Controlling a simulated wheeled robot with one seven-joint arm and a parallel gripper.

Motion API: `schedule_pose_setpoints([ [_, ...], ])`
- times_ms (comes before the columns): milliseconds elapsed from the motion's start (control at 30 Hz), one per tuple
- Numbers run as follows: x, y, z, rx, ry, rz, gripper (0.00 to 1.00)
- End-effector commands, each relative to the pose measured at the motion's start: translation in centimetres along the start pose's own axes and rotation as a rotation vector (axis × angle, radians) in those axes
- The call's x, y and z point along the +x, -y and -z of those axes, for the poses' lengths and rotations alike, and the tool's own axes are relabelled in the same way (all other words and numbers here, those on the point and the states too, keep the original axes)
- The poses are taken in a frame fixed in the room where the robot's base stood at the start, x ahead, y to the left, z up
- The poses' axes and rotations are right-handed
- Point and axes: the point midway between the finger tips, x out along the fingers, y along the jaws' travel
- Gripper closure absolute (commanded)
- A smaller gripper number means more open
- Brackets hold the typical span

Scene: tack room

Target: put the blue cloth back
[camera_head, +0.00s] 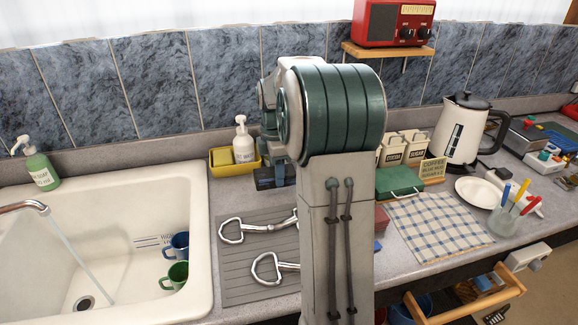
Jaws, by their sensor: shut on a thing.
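My gripper (276,160) is at the back of the counter, just right of the yellow caddy, partly hidden by my own arm. Its fingertips do not show clearly. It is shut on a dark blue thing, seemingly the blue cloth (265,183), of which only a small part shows. I cannot tell whether this touches the caddy or the counter. The yellow caddy (222,167) holds a white pump bottle (243,142). A blue-and-white checked cloth (440,226) lies flat on the counter at right.
A sink (100,215) with running tap and two mugs is at left. Two metal bits (255,229) lie on the grey drainer. A green case (398,182), canisters, kettle (462,130), plate and pen jar (505,222) crowd the right. A red radio (393,22) stands on a shelf.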

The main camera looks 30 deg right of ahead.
Motion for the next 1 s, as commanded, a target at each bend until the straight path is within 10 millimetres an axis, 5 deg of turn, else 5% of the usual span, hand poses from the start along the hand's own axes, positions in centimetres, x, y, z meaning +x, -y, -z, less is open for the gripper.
schedule_pose_setpoints([
  [133, 1.4, -2.2, 0.8, -0.002, 0.000, 0.002, 0.77],
  [333, 4.2, -1.9, 0.7, 0.000, 0.001, 0.001, 0.77],
  [667, 4.9, -1.9, 0.7, -0.001, 0.001, 0.000, 0.77],
  [700, 4.9, -1.9, 0.7, -0.001, 0.001, 0.001, 0.48],
  [767, 5.0, -1.9, 0.7, -0.001, 0.001, 0.002, 0.32],
  [1000, 4.9, -1.9, 0.7, 0.000, 0.000, 0.000, 0.29],
])
